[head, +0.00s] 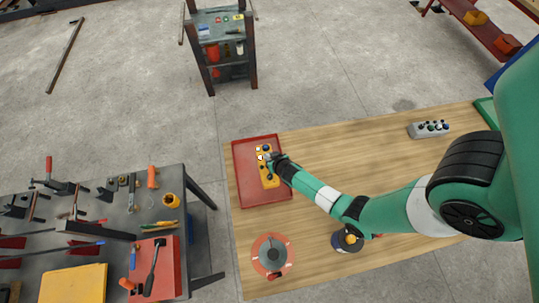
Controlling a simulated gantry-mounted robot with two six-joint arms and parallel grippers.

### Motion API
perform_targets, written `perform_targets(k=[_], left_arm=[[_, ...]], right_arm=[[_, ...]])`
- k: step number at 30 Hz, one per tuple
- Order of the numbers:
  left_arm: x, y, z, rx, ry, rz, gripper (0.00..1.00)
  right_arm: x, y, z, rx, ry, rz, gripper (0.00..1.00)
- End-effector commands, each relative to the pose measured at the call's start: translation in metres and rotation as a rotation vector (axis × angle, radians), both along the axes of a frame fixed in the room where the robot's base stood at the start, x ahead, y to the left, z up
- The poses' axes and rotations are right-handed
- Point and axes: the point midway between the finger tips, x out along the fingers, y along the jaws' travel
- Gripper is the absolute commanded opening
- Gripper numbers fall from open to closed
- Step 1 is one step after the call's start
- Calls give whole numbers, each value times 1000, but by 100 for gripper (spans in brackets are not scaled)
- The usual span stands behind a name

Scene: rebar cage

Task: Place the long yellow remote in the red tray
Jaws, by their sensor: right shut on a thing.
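The long yellow remote (266,178) with dark and light buttons is over the red tray (263,197), inside its outline as seen from above. My right gripper (272,160) is at the upper part of the remote and shut on it. The fingertips are small and partly hidden by the wrist. I cannot tell whether the remote touches the tray floor. The red tray lies at the left end of the wooden table. My left gripper is not in view.
A grey remote (429,129) lies at the table's right. A round reddish-grey object (272,255) sits at the front left, and a dark spool-like object (347,241) is below my right arm. A tool-covered workbench (97,235) stands left, a shelf (221,50) behind.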

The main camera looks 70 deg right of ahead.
Motion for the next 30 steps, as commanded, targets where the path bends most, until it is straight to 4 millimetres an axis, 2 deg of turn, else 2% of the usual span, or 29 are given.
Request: perform_targets(k=[2,3,7,17,22,30], left_arm=[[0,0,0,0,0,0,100],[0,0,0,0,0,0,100],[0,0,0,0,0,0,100],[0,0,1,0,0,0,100],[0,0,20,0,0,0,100],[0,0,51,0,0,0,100]], right_arm=[[1,0,-1,-1,-2,1,0],[0,0,-2,0,0,0,30],[0,0,-2,0,0,0,53],[0,0,1,0,0,0,53],[-13,13,23,1,1,1,53],[-45,46,69,0,2,3,53]])
